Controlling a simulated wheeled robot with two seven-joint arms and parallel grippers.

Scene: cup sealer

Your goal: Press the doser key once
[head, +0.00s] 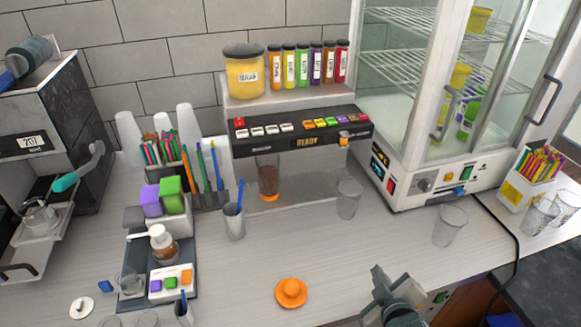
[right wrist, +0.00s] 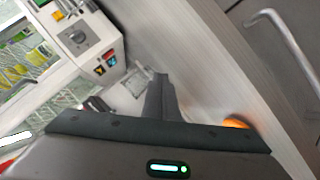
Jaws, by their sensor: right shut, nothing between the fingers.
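The machine in the middle has a dark key panel (head: 285,141) with a lit READY display (head: 307,142). The panel carries a red key, several white keys and several coloured keys, with an orange part (head: 344,141) at its right front. I cannot tell which one is the doser key. A clear cup with brown content (head: 268,175) stands under the panel. My right gripper (head: 384,278) is shut and empty, low at the front right, well apart from the panel. Its closed fingers show in the right wrist view (right wrist: 160,94). My left gripper is not in view.
Empty clear cups (head: 349,198) and (head: 450,225) stand on the counter near the white glass cabinet (head: 445,165). An orange round object (head: 291,292) lies at the front. A syrup pump bottle (head: 163,244) and a blue-straw cup (head: 234,220) stand left. The middle counter is mostly clear.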

